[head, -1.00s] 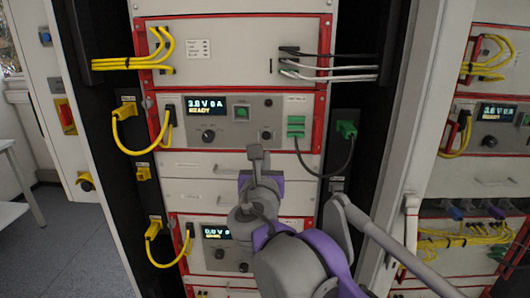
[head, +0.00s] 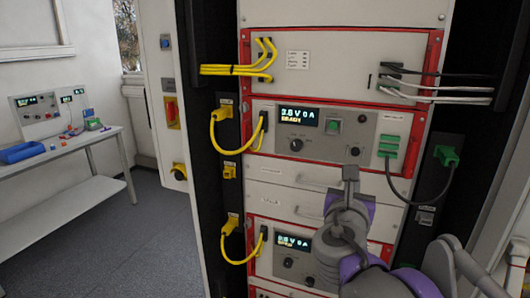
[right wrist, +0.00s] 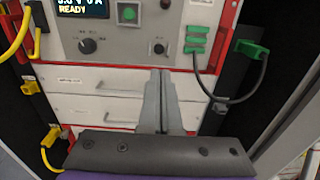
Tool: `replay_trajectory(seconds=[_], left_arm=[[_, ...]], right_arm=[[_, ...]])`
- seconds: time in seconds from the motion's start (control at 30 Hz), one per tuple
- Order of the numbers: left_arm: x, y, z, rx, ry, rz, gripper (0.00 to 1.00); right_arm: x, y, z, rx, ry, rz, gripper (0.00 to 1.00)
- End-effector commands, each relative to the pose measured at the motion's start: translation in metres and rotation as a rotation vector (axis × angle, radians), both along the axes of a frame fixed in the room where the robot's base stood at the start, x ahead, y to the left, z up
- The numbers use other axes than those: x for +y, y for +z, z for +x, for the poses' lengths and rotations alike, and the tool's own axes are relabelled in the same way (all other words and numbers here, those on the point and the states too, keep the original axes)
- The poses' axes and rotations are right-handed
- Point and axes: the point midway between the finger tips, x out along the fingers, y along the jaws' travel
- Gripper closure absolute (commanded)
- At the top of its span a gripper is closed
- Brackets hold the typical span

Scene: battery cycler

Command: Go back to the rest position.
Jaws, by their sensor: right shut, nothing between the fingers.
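My right gripper (head: 350,176) is in front of the rack, just below the upper cycler unit (head: 345,142). That unit's display reads 3.8 V 0 A and READY. In the right wrist view the right gripper (right wrist: 161,75) has its two fingers together with nothing between them, in front of the drawers (right wrist: 100,107) under the unit. I cannot tell whether the fingertips touch the rack. My left gripper is not in view.
Yellow cables (head: 213,135) run down the rack's left side. A green plug (head: 446,156) with a dark cable is at its right. A lower unit (head: 292,262) is partly hidden by my arm. A bench (head: 75,145) with a blue tray (head: 22,152) stands far left, beyond open floor.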

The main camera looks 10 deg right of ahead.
Motion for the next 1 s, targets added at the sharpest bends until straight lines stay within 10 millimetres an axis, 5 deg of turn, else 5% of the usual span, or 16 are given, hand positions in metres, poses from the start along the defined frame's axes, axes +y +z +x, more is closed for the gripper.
replay_trajectory(seconds=[0.17,0.37,0.6,0.7,0.83,1.0], left_arm=[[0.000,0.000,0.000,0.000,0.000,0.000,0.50],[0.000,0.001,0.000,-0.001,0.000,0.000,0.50],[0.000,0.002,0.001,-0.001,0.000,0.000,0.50],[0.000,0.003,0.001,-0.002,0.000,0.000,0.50],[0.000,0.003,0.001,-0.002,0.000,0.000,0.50],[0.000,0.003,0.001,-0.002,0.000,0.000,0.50]], right_arm=[[-0.013,-0.048,-0.020,-0.072,-0.079,0.308,1.00],[-0.021,-0.168,-0.074,-0.256,-0.337,1.015,1.00],[0.021,-0.312,-0.149,-0.487,-0.818,1.806,1.00],[0.049,-0.354,-0.176,-0.563,-1.042,2.051,1.00],[0.080,-0.387,-0.201,-0.627,-1.281,2.254,1.00],[0.098,-0.402,-0.213,-0.660,-1.432,2.355,1.00]])
